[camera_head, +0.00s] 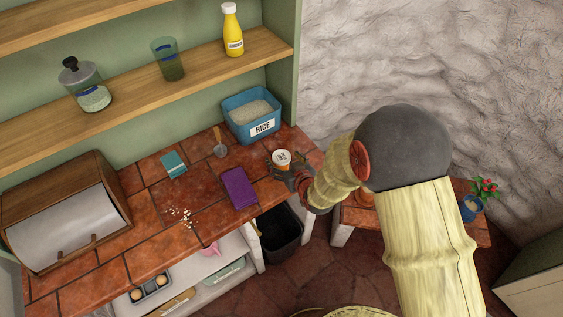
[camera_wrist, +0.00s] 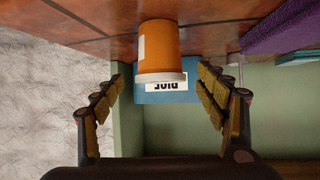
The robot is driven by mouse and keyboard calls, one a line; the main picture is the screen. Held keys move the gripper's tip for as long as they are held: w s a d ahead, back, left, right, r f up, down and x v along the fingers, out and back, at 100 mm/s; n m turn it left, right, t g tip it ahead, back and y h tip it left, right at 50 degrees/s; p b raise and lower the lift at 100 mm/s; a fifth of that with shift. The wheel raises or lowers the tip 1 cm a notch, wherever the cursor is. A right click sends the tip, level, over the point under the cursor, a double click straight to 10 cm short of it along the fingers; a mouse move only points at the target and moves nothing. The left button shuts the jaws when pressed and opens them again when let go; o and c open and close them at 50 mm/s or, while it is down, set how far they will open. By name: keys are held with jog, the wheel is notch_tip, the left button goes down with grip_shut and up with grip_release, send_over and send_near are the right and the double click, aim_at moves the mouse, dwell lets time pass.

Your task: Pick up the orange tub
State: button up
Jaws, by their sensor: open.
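The orange tub (camera_wrist: 158,45) stands on the tiled counter, with a white lid. In the wrist view, which shows the scene upside down, it sits ahead of and between the fingers of my gripper (camera_wrist: 162,78), with a gap on both sides. In the head view only the tub's white lid (camera_head: 282,156) shows clearly, near the counter's right end; its side is mostly hidden by my gripper (camera_head: 287,173). My gripper is open and empty, reaching in from the right.
A blue rice bin (camera_head: 251,116) stands behind the tub. A purple cloth or packet (camera_head: 239,188) lies to its left, with a metal scoop (camera_head: 220,148) and a teal item (camera_head: 173,164) further off. A black bin (camera_head: 279,233) is below the counter edge.

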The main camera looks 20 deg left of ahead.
jog(key=shift+x, duration=1.35)
jog(key=shift+c, duration=1.3)
jog(key=c, duration=1.1)
jog(key=shift+r, duration=0.1)
jog(key=shift+c, duration=0.2)
